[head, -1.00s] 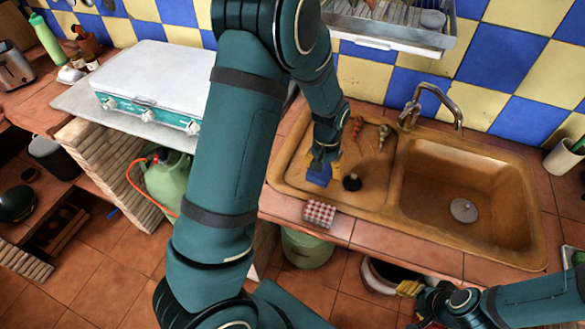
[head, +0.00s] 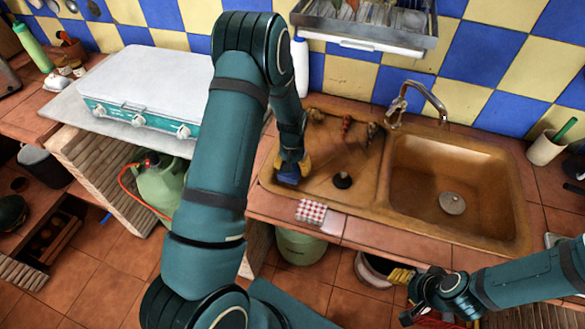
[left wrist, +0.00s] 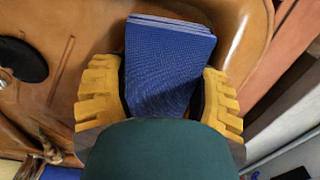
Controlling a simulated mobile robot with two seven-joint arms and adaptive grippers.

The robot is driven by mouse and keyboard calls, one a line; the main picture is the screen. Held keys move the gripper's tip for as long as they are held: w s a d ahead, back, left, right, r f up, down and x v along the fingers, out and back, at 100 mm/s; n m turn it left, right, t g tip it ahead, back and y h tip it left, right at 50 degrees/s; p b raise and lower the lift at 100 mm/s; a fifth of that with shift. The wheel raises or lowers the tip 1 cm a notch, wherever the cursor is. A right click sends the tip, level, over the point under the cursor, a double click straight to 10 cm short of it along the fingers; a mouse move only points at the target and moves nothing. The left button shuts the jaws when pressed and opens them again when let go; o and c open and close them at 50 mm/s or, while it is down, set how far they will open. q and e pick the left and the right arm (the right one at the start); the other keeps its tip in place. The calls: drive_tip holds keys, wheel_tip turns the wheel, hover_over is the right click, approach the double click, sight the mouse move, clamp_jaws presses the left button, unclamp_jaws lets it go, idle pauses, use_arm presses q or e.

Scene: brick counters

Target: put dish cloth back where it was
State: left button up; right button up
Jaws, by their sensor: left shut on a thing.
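The dish cloth appears to be the folded blue cloth (head: 286,181), a thick stack of layers in the left wrist view (left wrist: 168,62). My left gripper (head: 290,168) is shut on it; its yellow fingers grip the cloth from both sides in the left wrist view (left wrist: 160,95). The cloth is over the left end of the brown sink's drainboard (head: 322,187); I cannot tell whether it touches. A red-and-white checked folded cloth (head: 311,212) lies on the tiled front edge. My right gripper (head: 404,296) is low at the right, fingers apart and empty.
A black stopper (head: 342,180) sits on the drainboard, with small items behind it. The basin (head: 450,178) and faucet (head: 425,92) are to the right. A dish rack (head: 365,22) hangs above. A white stove (head: 145,92) stands left.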

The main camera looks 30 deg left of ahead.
use_arm(q)
drive_tip(key=shift+f, duration=0.4)
drive_tip(key=shift+f, duration=0.15)
drive_tip(key=o, duration=1.1)
drive_tip(key=shift+o, duration=0.2)
